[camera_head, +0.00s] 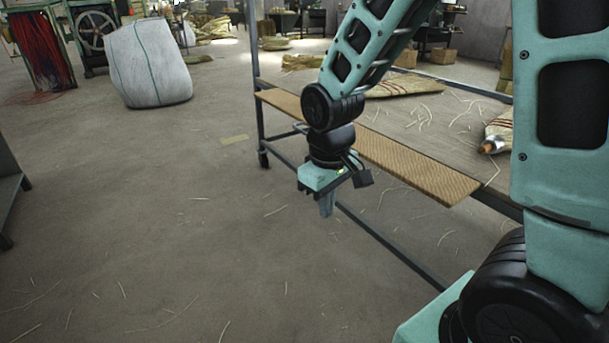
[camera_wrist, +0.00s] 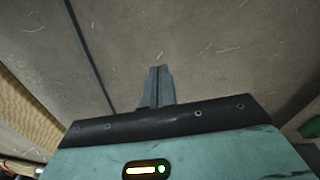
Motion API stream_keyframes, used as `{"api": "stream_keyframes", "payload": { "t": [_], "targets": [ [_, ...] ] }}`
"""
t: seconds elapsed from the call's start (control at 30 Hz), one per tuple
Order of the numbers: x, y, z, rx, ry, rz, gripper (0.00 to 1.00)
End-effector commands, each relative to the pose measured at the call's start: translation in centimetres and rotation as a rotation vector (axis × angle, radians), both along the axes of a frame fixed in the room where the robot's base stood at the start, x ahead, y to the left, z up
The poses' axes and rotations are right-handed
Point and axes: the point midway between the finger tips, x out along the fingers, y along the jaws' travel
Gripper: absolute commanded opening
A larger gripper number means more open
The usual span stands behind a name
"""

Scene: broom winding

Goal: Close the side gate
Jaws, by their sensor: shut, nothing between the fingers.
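What looks like the side gate is a dark metal frame with an upright post (camera_head: 258,90), a low rail (camera_head: 385,240) and a tan ribbed board (camera_head: 425,178). It runs from the upper middle towards the lower right; I cannot tell where it hinges or latches. My gripper (camera_head: 326,211) is shut and empty, pointing down in front of the frame. My arm hides part of the board. In the wrist view, the closed fingers (camera_wrist: 161,72) are over bare floor, with a dark rail (camera_wrist: 88,50) and the board (camera_wrist: 27,120) to their left.
A large white sack (camera_head: 147,65) stands at the upper left, near a rack of red strands (camera_head: 45,50). A dark metal edge (camera_head: 8,190) is at the far left. Broom straw (camera_head: 400,87) lies beyond the frame. The floor left of my gripper is open, with loose straws.

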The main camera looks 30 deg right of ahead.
Motion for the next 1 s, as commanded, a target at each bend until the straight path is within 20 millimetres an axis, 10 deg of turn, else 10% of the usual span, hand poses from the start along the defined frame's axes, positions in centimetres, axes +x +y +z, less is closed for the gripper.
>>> {"api": "stream_keyframes", "payload": {
  "t": [0.13, 0.4, 0.73, 1.0],
  "targets": [
    [3.6, -5.1, -8.8, -0.102, 0.101, 0.034, 0.0],
    [9.4, -14.8, -14.6, -0.398, 0.396, 0.228, 0.0],
    [16.9, -21.5, -14.6, -0.86, 0.831, 0.485, 0.0],
    [24.5, -17.9, -12.9, -1.322, 1.182, 0.633, 0.0]
  ]
}}
